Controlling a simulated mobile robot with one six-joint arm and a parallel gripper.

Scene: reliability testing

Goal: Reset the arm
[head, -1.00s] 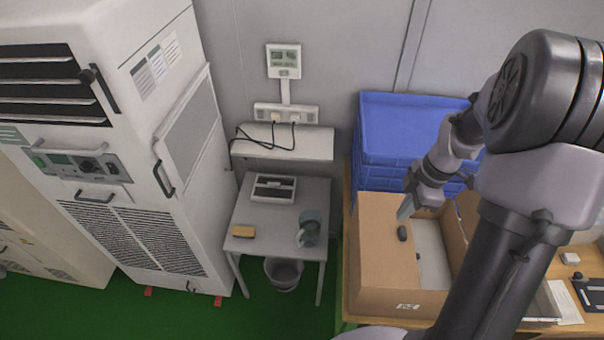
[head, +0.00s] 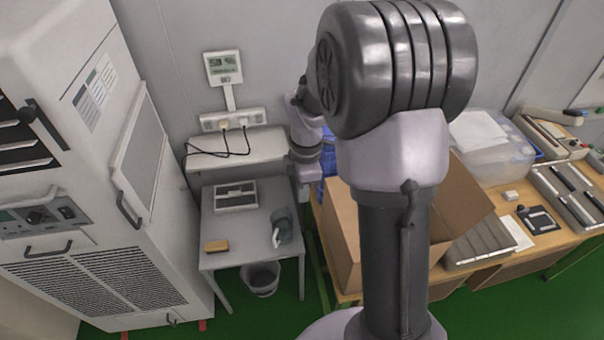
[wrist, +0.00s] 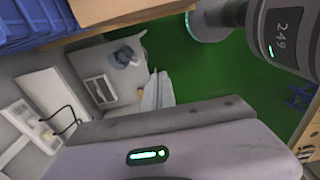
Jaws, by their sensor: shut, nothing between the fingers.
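My arm rises through the middle of the head view and bends over at the top.
A tall white cabinet (head: 140,160) stands left. The wooden workbench (head: 480,205) at right is crowded.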

